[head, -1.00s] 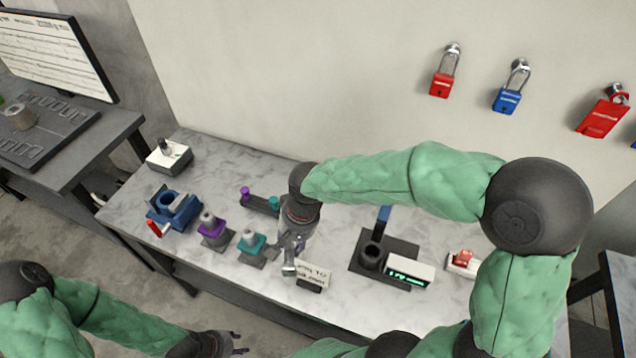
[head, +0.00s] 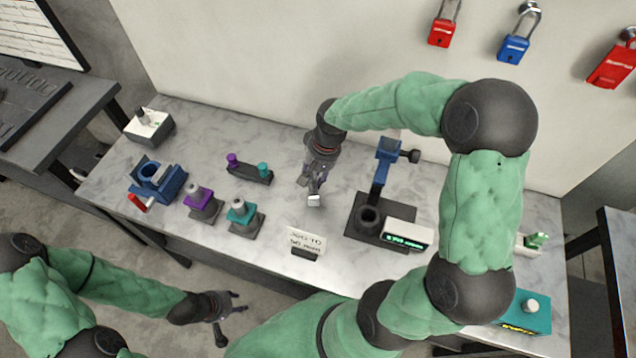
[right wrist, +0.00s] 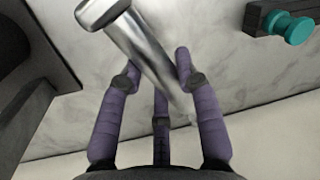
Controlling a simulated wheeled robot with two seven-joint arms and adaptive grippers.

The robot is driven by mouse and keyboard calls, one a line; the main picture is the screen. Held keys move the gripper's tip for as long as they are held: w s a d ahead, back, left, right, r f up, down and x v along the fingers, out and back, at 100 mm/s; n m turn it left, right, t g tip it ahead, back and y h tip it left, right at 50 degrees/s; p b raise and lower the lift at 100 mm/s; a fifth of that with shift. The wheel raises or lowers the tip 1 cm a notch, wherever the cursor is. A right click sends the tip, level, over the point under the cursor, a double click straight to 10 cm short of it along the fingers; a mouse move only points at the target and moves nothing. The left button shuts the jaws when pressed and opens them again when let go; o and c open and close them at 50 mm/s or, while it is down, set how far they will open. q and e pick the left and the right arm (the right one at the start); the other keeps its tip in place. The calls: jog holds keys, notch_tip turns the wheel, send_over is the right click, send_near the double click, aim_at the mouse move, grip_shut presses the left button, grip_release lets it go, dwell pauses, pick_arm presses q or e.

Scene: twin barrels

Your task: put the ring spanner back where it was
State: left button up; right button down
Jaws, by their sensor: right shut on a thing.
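My right gripper (head: 314,188) is above the marble bench, between the two-knob bar and the dark stand. In the right wrist view its purple fingers are closed around a shiny metal bar (right wrist: 150,58), which looks like the ring spanner's shaft. In the head view only the spanner's bright end (head: 314,201) shows below the fingers. My left gripper (head: 240,301) is low in front of the bench, its fingers spread and empty.
The bench (head: 285,120) holds a blue vise (head: 172,186), purple (head: 198,203) and teal (head: 242,215) knobbed stands, a two-knob bar (head: 250,174), a sign (head: 306,243), a dark stand with a blue post (head: 378,190) and a display (head: 408,234). Padlocks (head: 514,48) hang on the wall.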

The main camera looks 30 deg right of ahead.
jog(key=shift+w+d+f, duration=0.25)
jog(key=shift+d+f, duration=0.3)
jog(key=shift+f, duration=0.15)
jog(key=shift+w+d+f+b, duration=0.15)
jog(key=shift+f+b, duration=0.5)
jog(key=shift+f, duration=1.1)
jog(key=shift+f, duration=0.15)
jog(key=c, duration=0.9)
grip_release()
jog(key=r+p, duration=0.1)
jog(key=r, duration=0.3)
jog(key=s+d+r+p, duration=0.1)
jog(key=r, duration=0.3)
jog(key=d+r+p, duration=0.1)
jog(key=r, duration=0.3)
jog(key=shift+s, duration=0.15)
